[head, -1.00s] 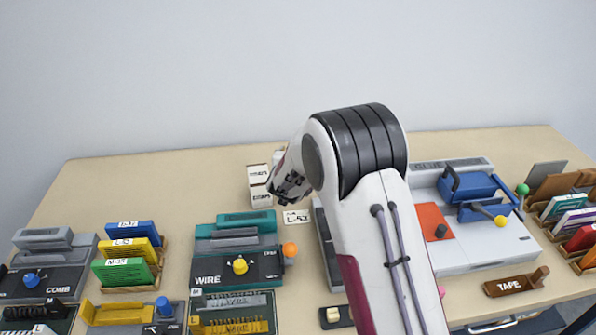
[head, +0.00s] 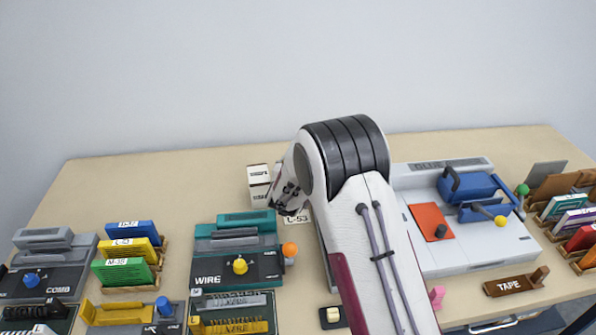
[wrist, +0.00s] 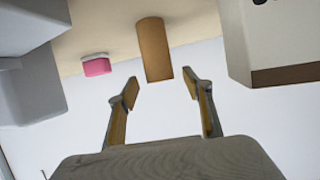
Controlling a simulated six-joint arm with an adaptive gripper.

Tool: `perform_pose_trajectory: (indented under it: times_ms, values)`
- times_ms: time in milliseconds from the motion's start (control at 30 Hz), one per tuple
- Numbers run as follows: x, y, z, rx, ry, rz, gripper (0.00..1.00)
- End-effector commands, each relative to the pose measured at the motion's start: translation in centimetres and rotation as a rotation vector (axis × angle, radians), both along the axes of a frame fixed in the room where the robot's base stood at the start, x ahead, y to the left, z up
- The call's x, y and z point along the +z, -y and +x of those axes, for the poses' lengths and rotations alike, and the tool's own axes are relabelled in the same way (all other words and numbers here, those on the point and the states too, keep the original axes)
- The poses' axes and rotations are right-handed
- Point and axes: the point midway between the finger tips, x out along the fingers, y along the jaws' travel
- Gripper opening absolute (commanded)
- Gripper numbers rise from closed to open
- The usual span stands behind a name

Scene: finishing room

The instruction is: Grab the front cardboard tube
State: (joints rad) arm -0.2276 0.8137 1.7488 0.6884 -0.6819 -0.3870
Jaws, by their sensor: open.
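A brown cardboard tube (wrist: 154,50) shows in the wrist view, where the scene looks upside down and the tube stands on the beige surface. My gripper (wrist: 161,85) is open, and its fingertips lie on either side of the tube's free end in the picture. I see no contact. Only one tube is visible, so I cannot compare it with others. In the head view my gripper (head: 287,200) is low over the bench behind the wire binder, its fingers too small to make out. No tube shows there; my arm covers part of the bench.
The teal wire binder (head: 238,260) is in front, and the glue machine (head: 465,255) is right of my arm. A pink object (wrist: 96,66) stands beside the tube. Bare bench (head: 190,190) lies to the left.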

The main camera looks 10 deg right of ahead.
Motion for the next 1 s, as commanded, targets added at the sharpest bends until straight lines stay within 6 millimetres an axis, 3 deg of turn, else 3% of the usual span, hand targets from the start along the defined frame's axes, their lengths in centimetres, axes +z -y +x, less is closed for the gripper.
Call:
perform_pose_trajectory:
  times_ms: [533,867,1000]
  values:
    - [-0.7,0.0,0.0,-0.001,0.0,0.001,0.5]
    - [-3.9,0.0,0.0,-0.001,-0.001,0.0,0.5]
    - [-4.4,0.3,1.2,-0.002,0.002,0.001,0.5]
